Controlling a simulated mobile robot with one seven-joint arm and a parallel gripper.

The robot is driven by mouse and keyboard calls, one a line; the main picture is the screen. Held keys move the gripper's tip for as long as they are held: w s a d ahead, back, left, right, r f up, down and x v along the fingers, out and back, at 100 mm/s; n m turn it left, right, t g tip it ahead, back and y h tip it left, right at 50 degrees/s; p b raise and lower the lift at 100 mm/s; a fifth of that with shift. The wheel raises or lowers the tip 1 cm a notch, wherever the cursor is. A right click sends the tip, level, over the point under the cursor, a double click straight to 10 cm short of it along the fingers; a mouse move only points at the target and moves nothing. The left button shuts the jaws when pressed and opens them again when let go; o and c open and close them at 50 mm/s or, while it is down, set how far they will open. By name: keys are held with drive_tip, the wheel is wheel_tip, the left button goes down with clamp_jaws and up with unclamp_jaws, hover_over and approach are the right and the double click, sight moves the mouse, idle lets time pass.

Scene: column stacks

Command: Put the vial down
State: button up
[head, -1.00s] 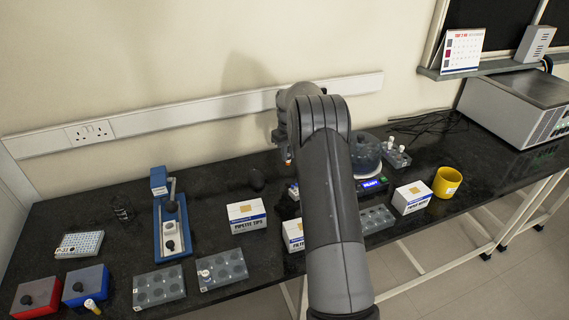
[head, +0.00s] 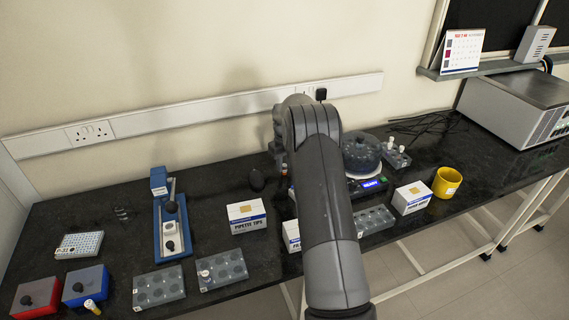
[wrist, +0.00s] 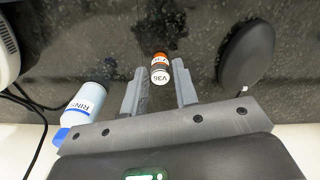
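The vial (wrist: 160,68) has an orange band and a white end marked V36. In the head view my gripper (head: 281,165) is low over the back of the bench, partly hidden by my arm. I cannot tell whether the vial touches the dark bench top (head: 130,190).
A dark rounded object (wrist: 246,55) stands close right of the vial in the wrist view. A bottle labelled RINS (wrist: 84,104) is at left. In the head view, a pipette tips box (head: 246,217) and a balance with a domed cover (head: 361,153) stand nearby.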

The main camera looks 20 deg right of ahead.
sight(284, 165)
drive_tip(key=shift+o, duration=1.2)
drive_tip(key=shift+r, duration=0.1)
wheel_tip(284, 165, up, 12)
drive_tip(key=s+a+r+t, duration=0.1)
drive_tip(key=s+a+r, duration=0.2)
drive_tip(key=s+r, duration=0.35)
drive_tip(key=s+a+r+m+t, duration=0.1)
drive_tip(key=s+a+r, duration=0.3)
drive_tip(key=s+r, duration=0.25)
drive_tip(key=s+a+r+t, duration=0.1)
drive_tip(key=s+a+r, duration=0.2)
drive_tip(key=s+r, duration=0.35)
drive_tip(key=s+a+f+t, duration=0.1)
drive_tip(key=s+a, duration=0.1)
drive_tip(key=s, duration=0.7)
drive_tip(key=s+a+f+m, duration=0.1)
drive_tip(key=s+f, duration=0.1)
drive_tip(key=s, duration=0.7)
drive_tip(key=s+a+f+m+t, duration=0.1)
drive_tip(key=s+a, duration=0.1)
drive_tip(key=s, duration=0.7)
drive_tip(key=shift+a+f+t, duration=0.3)
drive_tip(key=shift+f, duration=0.1)
